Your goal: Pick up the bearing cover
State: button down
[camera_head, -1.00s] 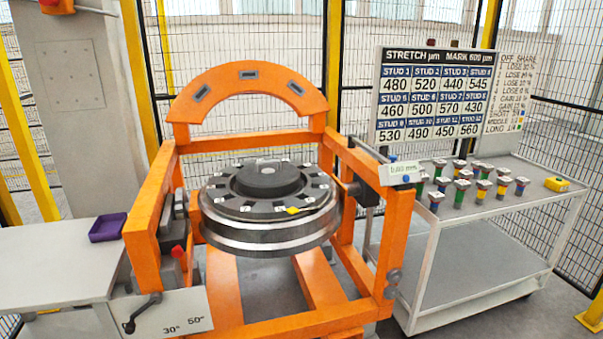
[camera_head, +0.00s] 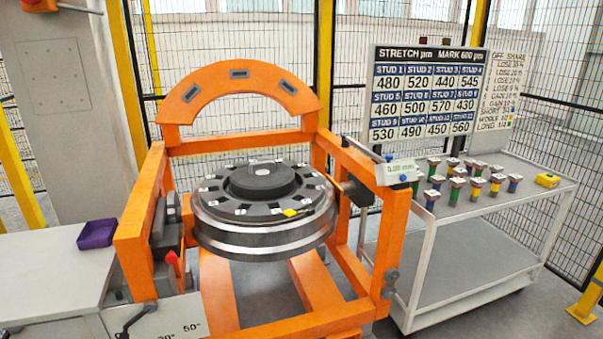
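The bearing cover appears to be the dark raised disc (camera_head: 262,180) at the centre of the wheelset (camera_head: 262,236). A small light grey part shows on its top. The wheelset is a round steel body with a ring of dark blocks and small light pieces around the disc. A yellow piece (camera_head: 290,212) lies on the ring at the front right. The wheelset sits level in the orange gantry frame (camera_head: 129,262). My gripper is not in view, and nothing touches the disc.
A purple tray (camera_head: 97,233) rests on the left table (camera_head: 50,275). Orange posts and an arch (camera_head: 240,75) surround the wheelset.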

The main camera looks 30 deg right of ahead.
aim_at(268, 181)
jog(key=z, duration=0.55)
jog(key=k, duration=0.95)
jog(key=u, duration=0.05)
jog(key=i, duration=0.8)
jog(key=z, duration=0.05)
